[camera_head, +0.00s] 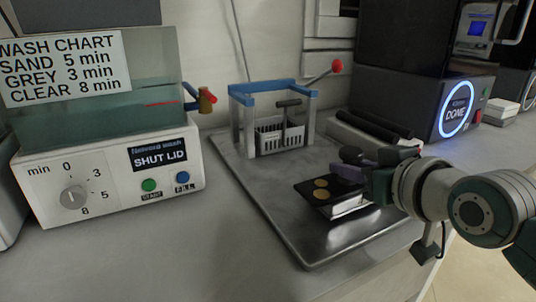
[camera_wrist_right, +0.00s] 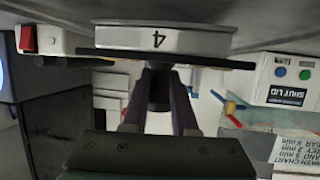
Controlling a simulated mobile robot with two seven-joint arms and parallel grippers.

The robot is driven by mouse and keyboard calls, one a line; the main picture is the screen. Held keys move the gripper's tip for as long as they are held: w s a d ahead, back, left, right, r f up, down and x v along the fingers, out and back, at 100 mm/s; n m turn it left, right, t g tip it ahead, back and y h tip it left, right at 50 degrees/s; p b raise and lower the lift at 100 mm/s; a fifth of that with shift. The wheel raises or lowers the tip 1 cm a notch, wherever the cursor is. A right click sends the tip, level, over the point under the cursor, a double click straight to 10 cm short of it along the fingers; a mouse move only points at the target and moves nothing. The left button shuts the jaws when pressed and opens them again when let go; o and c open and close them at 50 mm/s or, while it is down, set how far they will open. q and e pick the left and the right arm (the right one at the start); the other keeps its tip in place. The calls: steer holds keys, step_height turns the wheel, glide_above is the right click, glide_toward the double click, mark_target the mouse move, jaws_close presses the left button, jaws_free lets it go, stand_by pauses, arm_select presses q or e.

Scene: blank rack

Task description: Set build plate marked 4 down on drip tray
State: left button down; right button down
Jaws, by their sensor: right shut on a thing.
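The build plate marked 4 (camera_head: 309,194) is a dark flat plate with orange discs on top and a pale block under it. In the right wrist view, which is upside down, the 4 shows on the pale face (camera_wrist_right: 190,41). The drip tray (camera_head: 290,215) is a grey metal tray under the plate. The plate is level and low over the tray's front right part; I cannot tell whether it touches. My left gripper is out of view.
A blue-topped frame with a white basket (camera_head: 277,132) stands at the tray's back. A wash unit (camera_head: 110,170) stands left, a dark machine reading DONE (camera_head: 425,90) at back right. The tray's front left is bare.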

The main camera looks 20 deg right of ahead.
steer(key=shift+f+b, duration=0.35)
steer(key=shift+f, duration=0.15)
steer(key=c, duration=0.6)
jaws_free()
steer(key=p+v, duration=0.3)
steer(key=v, duration=0.7)
steer(key=s+a+r+n+g+p, duration=0.1)
steer(key=s+a+r+g+p, duration=0.2)
steer(key=s+r+p, duration=0.45)
steer(key=s+a+r+n+g+y+p, duration=0.1)
steer(key=s+a+r+g+p, duration=0.3)
steer(key=p, duration=0.6)
steer(key=s+a+r+n+g+p, duration=0.1)
steer(key=s+a+r+g+p, duration=0.15)
steer(key=s+r+p, duration=0.4)
step_height(320, 180, up, 37)
steer(key=w+p, duration=0.1)
steer(key=p, duration=3.6)
steer(key=shift+w+d+f+g, duration=0.15)
steer(key=shift+w+f+g, duration=0.15)
steer(key=shift+g, duration=0.15)
